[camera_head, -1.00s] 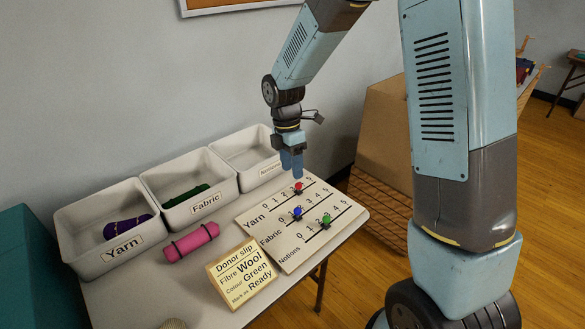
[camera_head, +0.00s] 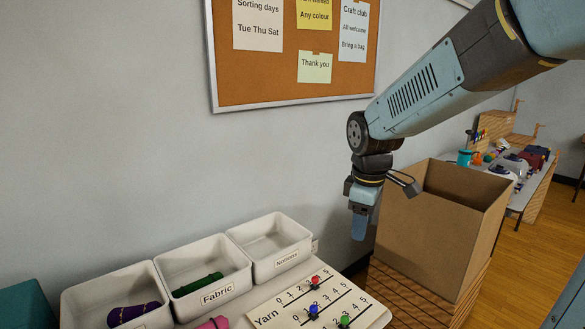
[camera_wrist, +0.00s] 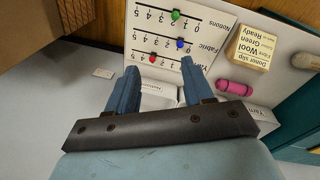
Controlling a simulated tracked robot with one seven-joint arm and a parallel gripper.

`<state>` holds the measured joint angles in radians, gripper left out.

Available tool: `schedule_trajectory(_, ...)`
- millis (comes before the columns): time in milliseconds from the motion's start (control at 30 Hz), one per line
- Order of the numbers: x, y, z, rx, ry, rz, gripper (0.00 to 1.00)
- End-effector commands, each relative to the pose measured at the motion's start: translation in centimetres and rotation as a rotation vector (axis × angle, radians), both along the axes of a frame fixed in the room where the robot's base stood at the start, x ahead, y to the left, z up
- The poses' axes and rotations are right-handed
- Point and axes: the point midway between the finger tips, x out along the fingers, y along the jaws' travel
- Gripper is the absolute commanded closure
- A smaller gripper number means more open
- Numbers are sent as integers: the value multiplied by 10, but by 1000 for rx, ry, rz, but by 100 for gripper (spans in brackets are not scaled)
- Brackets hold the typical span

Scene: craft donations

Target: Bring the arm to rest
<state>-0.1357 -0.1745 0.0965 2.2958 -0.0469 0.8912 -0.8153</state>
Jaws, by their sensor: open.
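My gripper (camera_head: 359,226) hangs pointing down from my raised arm, above and behind the right end of the table, left of a big cardboard box. In the wrist view its two blue fingers (camera_wrist: 155,92) stand apart with nothing between them. Below it, the counting board (camera_head: 268,316) lies on the table, with a red bead (camera_head: 315,280) on the Yarn row, a blue bead (camera_head: 313,311) and a green bead (camera_head: 345,321). The wrist view shows the board upside down, with the donor slip (camera_wrist: 252,46) beside it.
Yarn (camera_head: 69,308), Fabric (camera_head: 238,280) and Notions (camera_head: 303,240) trays line the wall; the first holds purple yarn (camera_head: 133,314), the second a green roll (camera_head: 197,285). A pink roll (camera_head: 214,323) lies in front. The open cardboard box (camera_head: 428,232) stands right of my gripper.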

Motion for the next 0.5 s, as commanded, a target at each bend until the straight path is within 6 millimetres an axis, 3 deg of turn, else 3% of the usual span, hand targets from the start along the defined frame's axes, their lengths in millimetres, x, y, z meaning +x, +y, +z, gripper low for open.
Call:
schedule_trajectory(200, -36, -28, 33, 63, -102, -282, 49)
schedule_trajectory(500, -88, -59, 63, 188, -228, -658, 49)
